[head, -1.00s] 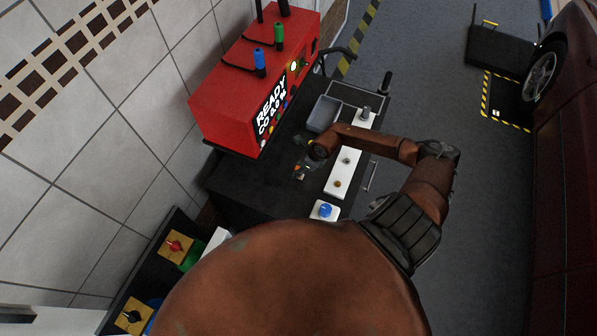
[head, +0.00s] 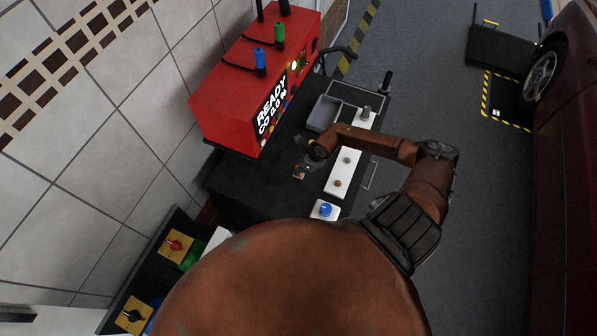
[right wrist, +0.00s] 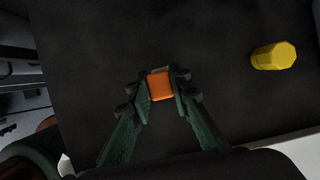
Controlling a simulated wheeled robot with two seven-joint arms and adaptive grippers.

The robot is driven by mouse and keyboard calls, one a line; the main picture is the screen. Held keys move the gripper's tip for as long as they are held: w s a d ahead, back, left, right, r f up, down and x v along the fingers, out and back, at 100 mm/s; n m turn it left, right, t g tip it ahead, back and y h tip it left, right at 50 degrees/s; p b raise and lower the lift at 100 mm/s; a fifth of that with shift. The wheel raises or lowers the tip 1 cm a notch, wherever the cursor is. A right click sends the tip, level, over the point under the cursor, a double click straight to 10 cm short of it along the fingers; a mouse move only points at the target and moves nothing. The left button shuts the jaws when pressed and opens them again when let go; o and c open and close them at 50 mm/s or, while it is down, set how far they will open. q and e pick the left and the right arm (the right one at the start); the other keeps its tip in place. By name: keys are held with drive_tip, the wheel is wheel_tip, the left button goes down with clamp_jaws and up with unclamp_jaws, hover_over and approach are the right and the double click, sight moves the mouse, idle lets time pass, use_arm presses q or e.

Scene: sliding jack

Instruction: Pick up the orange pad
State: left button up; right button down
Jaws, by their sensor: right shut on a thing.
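The orange pad (right wrist: 160,86) is a small, bright block between the fingertips of my right gripper (right wrist: 159,84) in the right wrist view. Both fingertips touch its sides, so the gripper is shut on it. The dark tabletop lies beneath; I cannot tell whether the pad is clear of it. In the head view, my right gripper (head: 301,170) points down at the cart top in front of the red machine, small and partly hidden by its wrist. My left gripper is not in view.
A yellow hexagonal piece (right wrist: 273,55) lies to the right in the wrist view. In the head view, the red machine (head: 240,90) stands behind, with a grey tray (head: 324,113) and white strips holding small parts (head: 343,173) nearby. A blue knob (head: 325,209) sits in front.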

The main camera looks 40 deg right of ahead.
drive_tip(key=shift+r, duration=0.1)
drive_tip(key=shift+r+b, duration=0.3)
drive_tip(key=shift+r, duration=0.2)
drive_tip(key=s+a+r+b, duration=0.3)
drive_tip(key=s+a+r, duration=0.5)
drive_tip(key=a+r, duration=0.3)
drive_tip(key=shift+s+r+b, duration=0.35)
drive_tip(key=shift+s+r, duration=0.05)
drive_tip(key=shift+r, duration=0.05)
drive_tip(key=c, duration=2.4)
unclamp_jaws()
clamp_jaws()
